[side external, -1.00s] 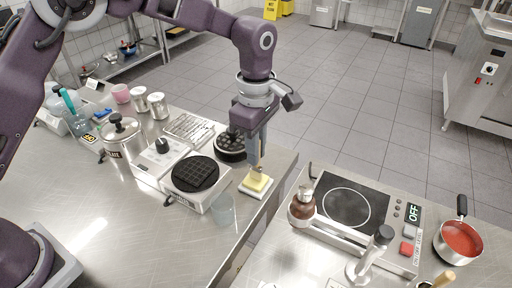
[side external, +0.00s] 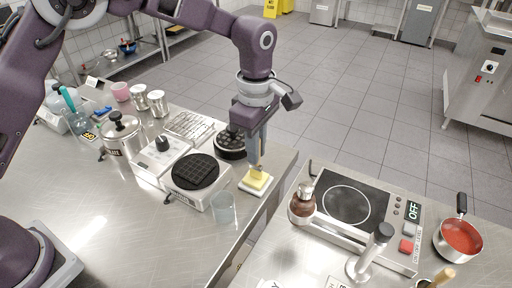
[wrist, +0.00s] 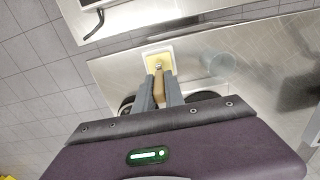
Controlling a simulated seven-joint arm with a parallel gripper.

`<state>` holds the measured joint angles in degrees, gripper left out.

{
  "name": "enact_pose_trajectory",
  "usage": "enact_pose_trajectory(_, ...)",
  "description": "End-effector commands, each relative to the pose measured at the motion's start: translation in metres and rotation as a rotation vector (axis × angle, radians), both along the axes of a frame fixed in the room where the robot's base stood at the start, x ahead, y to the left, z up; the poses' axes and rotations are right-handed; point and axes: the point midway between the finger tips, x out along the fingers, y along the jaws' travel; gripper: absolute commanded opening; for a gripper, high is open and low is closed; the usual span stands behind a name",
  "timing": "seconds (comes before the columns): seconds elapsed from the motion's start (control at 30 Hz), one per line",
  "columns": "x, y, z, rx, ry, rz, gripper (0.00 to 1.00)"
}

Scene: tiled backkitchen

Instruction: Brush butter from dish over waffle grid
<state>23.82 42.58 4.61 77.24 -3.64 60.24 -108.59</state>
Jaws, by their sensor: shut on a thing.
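My gripper (side external: 256,162) points down over the butter dish and is shut on a brush (wrist: 159,91). The brush has a wooden handle and a metal-looking lower part; its tip is at the yellow butter (side external: 257,180). I cannot tell how deep the tip presses. The butter sits in a white square dish (side external: 253,192) near the table's right edge; the dish also shows in the wrist view (wrist: 148,50). The waffle grid (side external: 196,172) is a round black plate on a white and steel waffle iron, left of the dish. Nothing lies on the grid.
A black round pan-like piece (side external: 230,146) is behind. A steel pot (side external: 122,138) and wire rack (side external: 188,127) stand further left. A second counter with a hob (side external: 346,200) is at right, across a gap.

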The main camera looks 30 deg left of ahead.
Motion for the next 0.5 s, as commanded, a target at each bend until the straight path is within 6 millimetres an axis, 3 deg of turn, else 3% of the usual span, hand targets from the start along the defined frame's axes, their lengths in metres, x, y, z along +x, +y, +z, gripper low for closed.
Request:
enact_pose_trajectory(0.17,0.000,0.000,0.000,0.002,0.002,-0.001,0.00)
enact_pose_trajectory(0.5,0.000,0.000,0.036,0.001,-0.001,-0.001,0.00)
